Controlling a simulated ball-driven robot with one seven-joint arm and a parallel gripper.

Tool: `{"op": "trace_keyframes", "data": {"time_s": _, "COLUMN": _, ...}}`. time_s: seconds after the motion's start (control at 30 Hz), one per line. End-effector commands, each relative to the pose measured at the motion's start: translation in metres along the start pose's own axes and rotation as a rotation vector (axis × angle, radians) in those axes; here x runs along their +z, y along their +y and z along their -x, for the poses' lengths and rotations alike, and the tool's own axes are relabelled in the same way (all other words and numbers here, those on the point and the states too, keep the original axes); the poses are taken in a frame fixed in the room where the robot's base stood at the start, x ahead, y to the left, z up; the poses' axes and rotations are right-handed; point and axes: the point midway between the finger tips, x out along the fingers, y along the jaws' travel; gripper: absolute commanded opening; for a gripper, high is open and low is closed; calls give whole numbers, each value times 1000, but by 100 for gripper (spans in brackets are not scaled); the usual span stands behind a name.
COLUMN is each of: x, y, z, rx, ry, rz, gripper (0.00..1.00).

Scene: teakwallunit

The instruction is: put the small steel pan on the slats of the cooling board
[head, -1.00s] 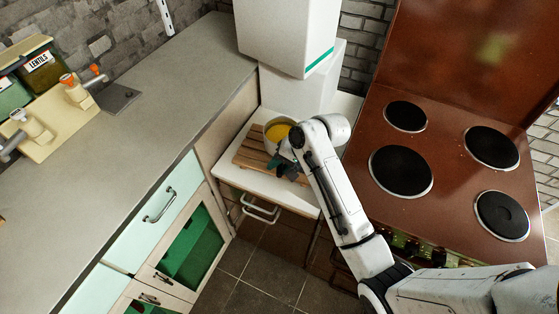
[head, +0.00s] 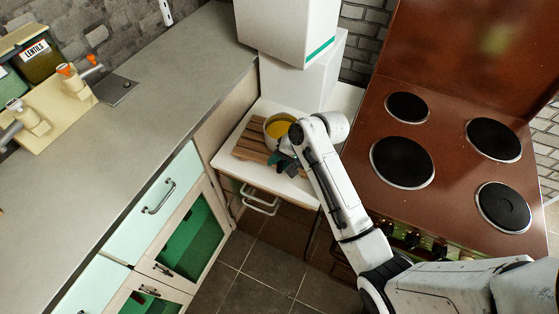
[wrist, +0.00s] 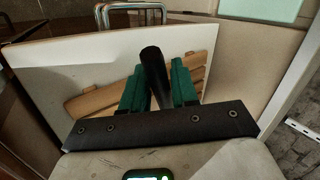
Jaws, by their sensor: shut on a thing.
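The small steel pan (head: 268,136) has a yellow inside and shows partly behind my arm in the head view. My gripper (head: 283,162) is shut on its dark handle, which stands up between the green fingers (wrist: 158,85) in the wrist view. The wooden cooling board (head: 250,149) lies on a white worktop, and its slats also show in the wrist view (wrist: 92,100). The pan is at or over the far right part of the board. I cannot tell whether its base touches the slats.
The white pull-out worktop (head: 232,165) sits between the grey counter (head: 130,140) and the brown stove (head: 445,165) with black burners. A tall white box-like unit (head: 290,75) stands close behind the pan. Jars and taps are at the far left.

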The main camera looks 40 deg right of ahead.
Motion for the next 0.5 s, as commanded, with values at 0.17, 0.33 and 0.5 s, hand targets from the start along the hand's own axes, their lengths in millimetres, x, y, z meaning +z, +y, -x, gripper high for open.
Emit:
{"op": "trace_keyframes", "data": {"time_s": 0.17, "x": -1, "y": 0, "z": -1, "rx": -3, "ry": 4, "rz": 4, "gripper": 0}}
{"op": "trace_keyframes", "data": {"time_s": 0.33, "x": -1, "y": 2, "z": -4, "rx": -3, "ry": 4, "rz": 4, "gripper": 0}}
{"op": "trace_keyframes", "data": {"time_s": 0.5, "x": -1, "y": 3, "z": -6, "rx": -3, "ry": 4, "rz": 3, "gripper": 0}}
